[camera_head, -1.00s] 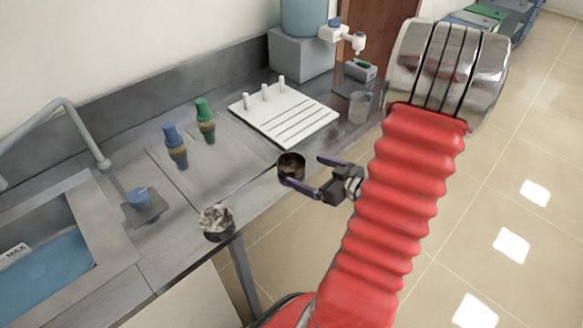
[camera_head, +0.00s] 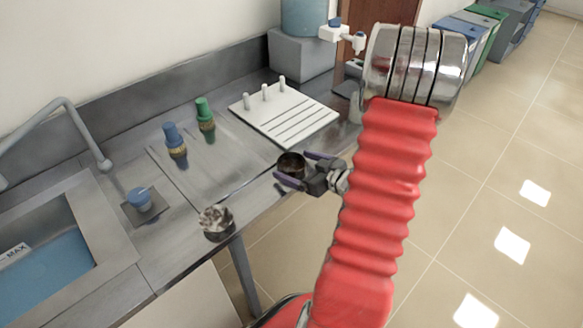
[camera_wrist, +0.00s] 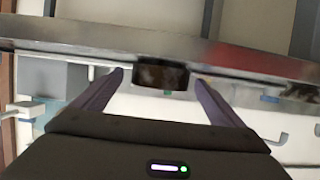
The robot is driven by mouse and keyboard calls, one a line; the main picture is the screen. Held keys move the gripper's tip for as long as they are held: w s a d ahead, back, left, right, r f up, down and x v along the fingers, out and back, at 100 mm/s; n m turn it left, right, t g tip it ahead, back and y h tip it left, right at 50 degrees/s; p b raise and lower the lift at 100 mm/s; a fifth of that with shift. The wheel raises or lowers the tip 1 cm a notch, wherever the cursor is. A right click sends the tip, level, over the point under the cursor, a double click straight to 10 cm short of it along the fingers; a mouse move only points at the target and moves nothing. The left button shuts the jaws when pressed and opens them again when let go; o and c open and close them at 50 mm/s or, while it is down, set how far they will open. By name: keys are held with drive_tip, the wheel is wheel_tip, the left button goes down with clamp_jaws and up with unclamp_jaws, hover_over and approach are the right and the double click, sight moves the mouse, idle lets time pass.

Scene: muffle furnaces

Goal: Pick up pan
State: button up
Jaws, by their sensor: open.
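The pan (camera_head: 291,162), a small dark round cup, stands at the front edge of the steel counter. It also shows in the wrist view (camera_wrist: 160,74), at the counter edge between my finger tips. My gripper (camera_head: 291,168) is open, with one purple finger on the far side of the pan and the other on the near side. The fingers are not closed on it, and I cannot tell if either touches it. A similar small cup with grey lumpy contents (camera_head: 216,222) stands further left along the counter edge.
A white board with pegs (camera_head: 284,114) lies behind the pan. Blue (camera_head: 175,146) and green (camera_head: 205,120) fittings stand on the steel counter (camera_head: 215,170). A sink (camera_head: 45,262) is at left. Open tiled floor (camera_head: 490,200) lies to the right.

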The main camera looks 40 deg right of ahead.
sight(292, 167)
drive_tip(key=shift+x, duration=1.25)
drive_tip(key=shift+c, duration=0.4)
drive_tip(key=c, duration=1.1)
drive_tip(key=shift+r, duration=0.1)
drive_tip(key=shift+r, duration=5)
drive_tip(key=shift+d+f, duration=0.1)
drive_tip(key=shift+f, duration=0.05)
